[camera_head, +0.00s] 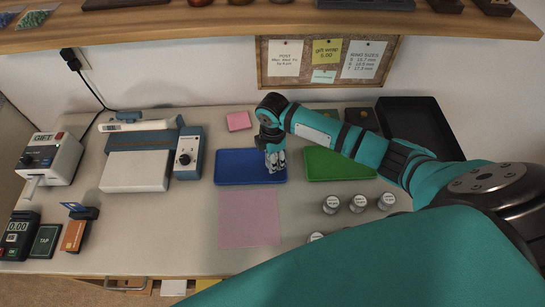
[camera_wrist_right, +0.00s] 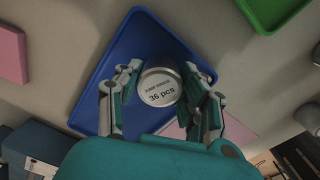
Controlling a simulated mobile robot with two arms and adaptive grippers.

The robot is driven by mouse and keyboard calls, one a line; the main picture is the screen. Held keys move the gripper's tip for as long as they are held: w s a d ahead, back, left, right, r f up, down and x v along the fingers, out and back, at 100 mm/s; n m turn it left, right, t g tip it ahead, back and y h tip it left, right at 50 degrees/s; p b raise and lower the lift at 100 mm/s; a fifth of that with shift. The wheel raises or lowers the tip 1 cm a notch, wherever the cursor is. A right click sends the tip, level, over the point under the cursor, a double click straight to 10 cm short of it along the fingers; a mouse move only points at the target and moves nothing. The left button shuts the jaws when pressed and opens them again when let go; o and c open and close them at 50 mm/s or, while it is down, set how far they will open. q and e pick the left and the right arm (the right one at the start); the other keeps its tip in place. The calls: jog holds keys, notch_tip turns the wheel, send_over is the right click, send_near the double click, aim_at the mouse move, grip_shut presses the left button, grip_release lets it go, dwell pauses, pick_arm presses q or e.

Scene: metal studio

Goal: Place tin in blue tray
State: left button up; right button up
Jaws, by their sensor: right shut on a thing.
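My right gripper (camera_head: 275,166) is over the right part of the blue tray (camera_head: 232,167), pointing down. In the right wrist view my right gripper (camera_wrist_right: 160,92) is shut on a round silver tin (camera_wrist_right: 159,88) with a white label reading "36 pcs", one finger on each side. The blue tray (camera_wrist_right: 148,35) shows behind the tin. I cannot tell whether the tin touches the tray floor. In the head view the fingers mostly hide the held tin. My left gripper is not in view.
A green tray (camera_head: 335,165) is right of the blue one. Several similar tins (camera_head: 357,203) stand in front of it. A pink sheet (camera_head: 249,218) lies before the blue tray. A white-and-blue device (camera_head: 140,165) stands left; a black tray (camera_head: 415,125) lies at back right.

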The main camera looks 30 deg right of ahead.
jog(key=shift+f, duration=0.4)
jog(key=o, duration=0.9)
jog(key=shift+c, duration=0.2)
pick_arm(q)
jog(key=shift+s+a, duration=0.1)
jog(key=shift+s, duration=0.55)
pick_arm(e)
jog(key=shift+r, duration=0.1)
pick_arm(q)
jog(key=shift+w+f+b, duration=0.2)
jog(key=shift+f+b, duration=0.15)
jog(key=shift+b, duration=0.05)
pick_arm(e)
notch_tip(320, 180, up, 12)
jog(key=shift+r, duration=0.15)
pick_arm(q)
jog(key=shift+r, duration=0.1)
pick_arm(e)
jog(key=shift+s, duration=0.1)
